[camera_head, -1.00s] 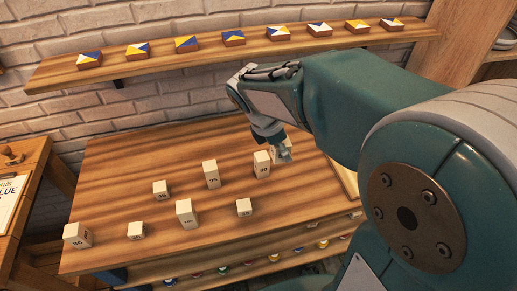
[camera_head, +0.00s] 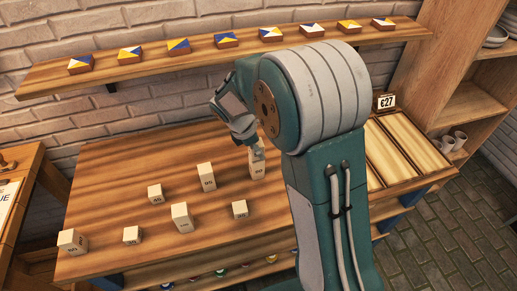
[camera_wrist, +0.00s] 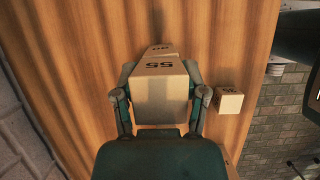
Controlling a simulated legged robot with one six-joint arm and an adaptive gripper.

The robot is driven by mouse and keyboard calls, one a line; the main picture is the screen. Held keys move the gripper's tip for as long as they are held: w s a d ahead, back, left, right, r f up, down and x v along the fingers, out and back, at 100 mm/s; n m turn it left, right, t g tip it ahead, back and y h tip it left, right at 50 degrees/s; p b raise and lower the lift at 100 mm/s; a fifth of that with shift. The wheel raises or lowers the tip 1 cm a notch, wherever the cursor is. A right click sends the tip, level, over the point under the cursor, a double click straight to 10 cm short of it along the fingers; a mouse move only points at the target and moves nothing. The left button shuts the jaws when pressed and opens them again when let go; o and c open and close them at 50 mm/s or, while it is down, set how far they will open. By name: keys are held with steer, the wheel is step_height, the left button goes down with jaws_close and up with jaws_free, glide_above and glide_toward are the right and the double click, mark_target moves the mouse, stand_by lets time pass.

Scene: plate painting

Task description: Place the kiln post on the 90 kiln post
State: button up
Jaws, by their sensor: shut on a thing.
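My gripper (camera_head: 257,151) is shut on a pale, square-sided kiln post marked 55 (camera_wrist: 162,95), with a finger on each side of it in the wrist view. The 90 kiln post (camera_head: 257,172) stands on the table at the right of the group of posts. In the wrist view its top part and upside-down number (camera_wrist: 158,50) show just past the held post, partly hidden by it. My gripper is at the top of the 90 post in the head view. I cannot tell whether the two posts touch.
Several other numbered posts stand on the wooden table (camera_head: 110,190), including a tall one (camera_head: 206,177) and a short one (camera_head: 240,210) nearby. A wall shelf (camera_head: 200,50) with painted tiles runs behind. Wooden trays (camera_head: 405,145) lie at the right.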

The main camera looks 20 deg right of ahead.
steer(key=shift+f, duration=0.35)
steer(key=o, duration=1.3)
steer(key=shift+f, duration=0.1)
steer(key=shift+c, duration=0.2)
steer(key=v, duration=1.2)
steer(key=s+d+r+m+t+y, duration=0.2)
steer(key=s+r+m, duration=0.1)
steer(key=s+m, duration=0.6)
steer(key=s+d+r+m+t+y, duration=0.2)
steer(key=s+m, duration=0.6)
steer(key=s, duration=0.6)
steer(key=shift+d+r+m+t+y, duration=0.35)
steer(key=shift+r+t, duration=0.45)
steer(key=shift+r, duration=0.45)
